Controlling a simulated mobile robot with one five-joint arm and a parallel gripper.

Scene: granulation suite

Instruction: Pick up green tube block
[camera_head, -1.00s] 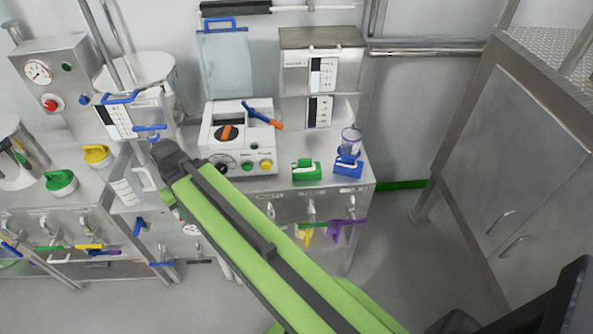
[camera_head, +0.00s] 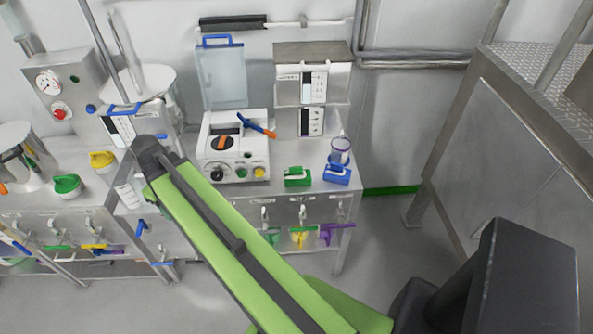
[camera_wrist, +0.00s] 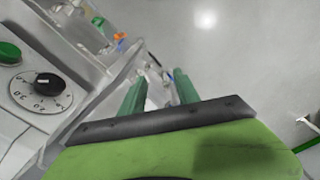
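In the head view my arm hides the gripper. In the wrist view a black dial (camera_wrist: 42,88) on a white panel is close on the left of the fingers.
The white machine (camera_head: 232,145) stands left of the green block. A clear cup (camera_head: 340,151) is at the blue block. A steel cabinet (camera_head: 520,170) stands at the right. Floor is clear between it and the bench.

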